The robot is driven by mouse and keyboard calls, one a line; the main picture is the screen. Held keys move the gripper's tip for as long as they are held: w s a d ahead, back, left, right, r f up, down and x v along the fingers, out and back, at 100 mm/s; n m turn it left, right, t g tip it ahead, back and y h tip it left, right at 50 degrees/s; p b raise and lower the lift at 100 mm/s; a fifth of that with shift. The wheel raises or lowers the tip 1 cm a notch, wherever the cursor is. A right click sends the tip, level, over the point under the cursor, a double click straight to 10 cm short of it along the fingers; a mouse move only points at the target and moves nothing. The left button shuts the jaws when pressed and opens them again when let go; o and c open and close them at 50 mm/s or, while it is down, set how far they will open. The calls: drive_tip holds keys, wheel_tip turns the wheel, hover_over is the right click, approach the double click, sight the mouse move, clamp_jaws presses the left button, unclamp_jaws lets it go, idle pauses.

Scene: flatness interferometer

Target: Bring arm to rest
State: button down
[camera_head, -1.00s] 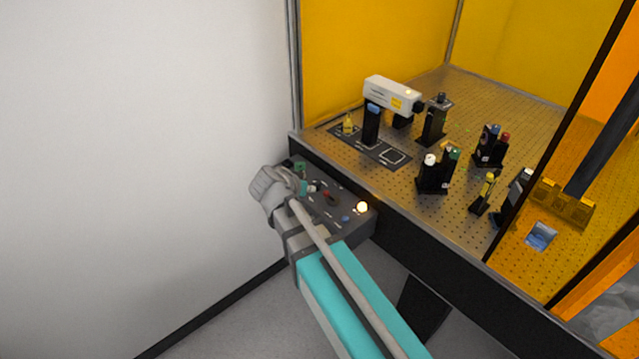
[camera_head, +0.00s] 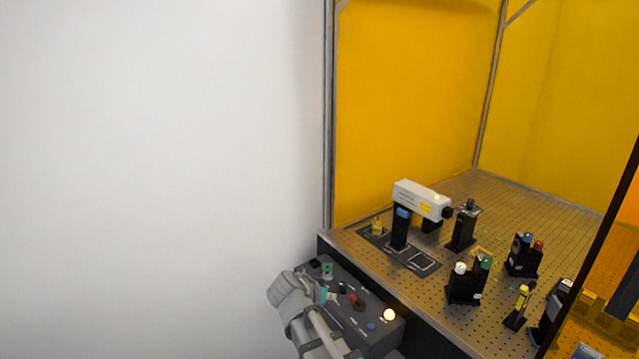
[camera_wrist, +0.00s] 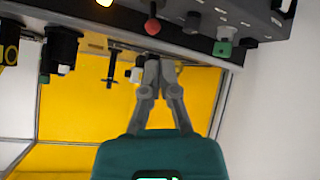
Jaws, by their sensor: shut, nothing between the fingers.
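My gripper (camera_wrist: 160,60) shows in the wrist view with its two grey fingers brought together at the tips and nothing between them. The control box (camera_wrist: 190,18) lies beyond the fingertips at the top of that view, apart from them as far as I can tell. In the head view my arm's grey wrist part is at the bottom middle, beside the control box (camera_head: 398,322), and covers part of its left side. The fingers are hard to make out there. The box carries a red knob (camera_wrist: 152,26), a green knob (camera_wrist: 222,46) and a glowing lamp (camera_head: 389,315).
A perforated optical table (camera_head: 470,320) stands behind the box, bearing a white laser-like unit (camera_head: 422,199) and several black optic mounts. Yellow panels (camera_head: 420,100) enclose it. A bare white wall (camera_head: 150,180) fills the left, with free space before it.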

drive_tip(key=s+d+f+n+g+y, duration=0.2)
drive_tip(key=s+d+f+g+y, duration=0.1)
drive_tip(key=s+d, duration=0.3)
drive_tip(key=s+d+f+n+g+y, duration=0.3)
drive_tip(key=s+d+g+y, duration=0.1)
drive_tip(key=s+d, duration=0.2)
drive_tip(key=shift+d+f, duration=0.25)
drive_tip(key=shift+d, duration=0.65)
